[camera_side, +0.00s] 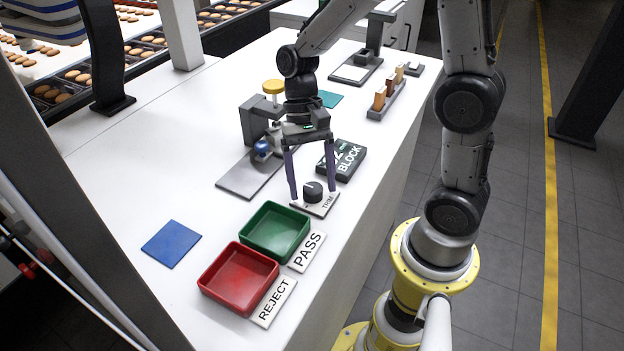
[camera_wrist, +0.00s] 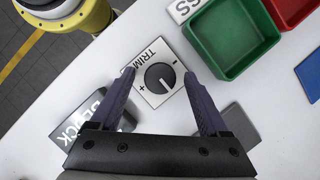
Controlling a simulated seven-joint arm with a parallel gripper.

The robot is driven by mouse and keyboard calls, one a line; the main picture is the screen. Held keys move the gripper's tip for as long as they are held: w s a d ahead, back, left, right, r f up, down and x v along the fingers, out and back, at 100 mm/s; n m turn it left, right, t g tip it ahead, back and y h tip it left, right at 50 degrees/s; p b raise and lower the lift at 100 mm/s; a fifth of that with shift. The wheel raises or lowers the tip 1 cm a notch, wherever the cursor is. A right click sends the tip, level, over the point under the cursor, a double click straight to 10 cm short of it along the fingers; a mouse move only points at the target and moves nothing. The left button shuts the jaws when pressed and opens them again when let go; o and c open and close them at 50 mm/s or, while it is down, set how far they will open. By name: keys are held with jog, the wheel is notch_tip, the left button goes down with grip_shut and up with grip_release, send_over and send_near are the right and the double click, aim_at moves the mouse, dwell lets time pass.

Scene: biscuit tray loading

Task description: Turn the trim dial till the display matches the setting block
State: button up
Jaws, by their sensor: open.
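The trim dial (camera_side: 313,192) is a round black knob on a pale plate (camera_side: 325,206) marked TRIM. In the wrist view the dial (camera_wrist: 159,78) has a white pointer line, with plus and minus marks on its plate. My gripper (camera_side: 314,194) is open above the dial, one finger on each side. In the wrist view my gripper (camera_wrist: 160,73) shows its fingertips apart from the knob. The dark setting block (camera_side: 342,160) lies behind the dial, marked BLOCK with a figure partly hidden by my finger. A small lit display on the grey gauge stand (camera_side: 254,124) is mostly hidden and unreadable.
A green PASS tray (camera_side: 297,214) and a red REJECT tray (camera_side: 206,287) stand in front of the dial. A blue square (camera_side: 171,244) lies to the left. Wooden blocks in a rack (camera_side: 386,101) stand at the back right. White table is clear between the blue square and the stand.

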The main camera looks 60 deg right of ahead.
grip_shut()
dwell(0.3)
jog(key=shift+n, duration=0.4)
jog(key=n+h, duration=0.1)
jog(key=n, duration=0.2)
jog(key=shift+w+a+g, duration=0.1)
jog(key=shift+g, duration=0.3)
jog(key=shift+a+n+h, duration=0.1)
jog(key=shift+n+h, duration=0.8)
jog(key=shift+n, duration=1.1)
jog(key=shift+r, duration=0.1)
grip_release()
